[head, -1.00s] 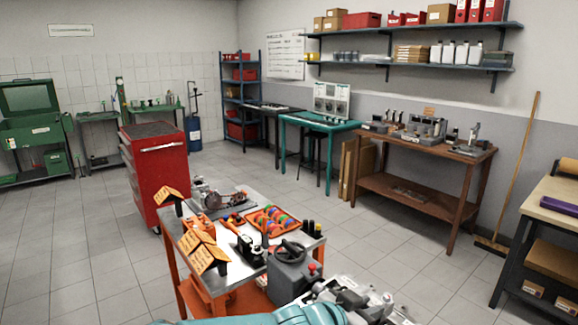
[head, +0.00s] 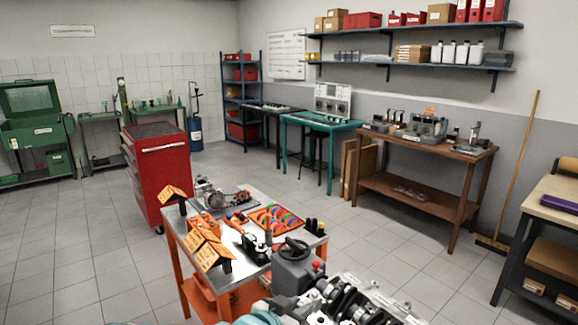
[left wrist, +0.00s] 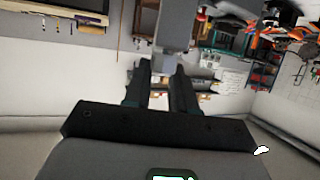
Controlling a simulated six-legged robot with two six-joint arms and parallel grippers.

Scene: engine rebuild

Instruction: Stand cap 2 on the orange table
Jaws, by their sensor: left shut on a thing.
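My left gripper (left wrist: 160,68) is shut on a grey block-shaped piece (left wrist: 173,32), which I take to be cap 2. No marking on it can be read. It sticks out past the fingertips in the left wrist view. In the head view only a bit of my teal left arm shows at the bottom edge, and I cannot make out the held cap there. The orange table (head: 240,277) has a steel top and orange legs and stands left of the engine block (head: 350,302). My right gripper is not in view.
The table carries orange signs (head: 208,250), an orange tray of coloured parts (head: 274,219), black cylinders (head: 314,226) and a small engine assembly (head: 228,199). Bare steel shows along the near edge.

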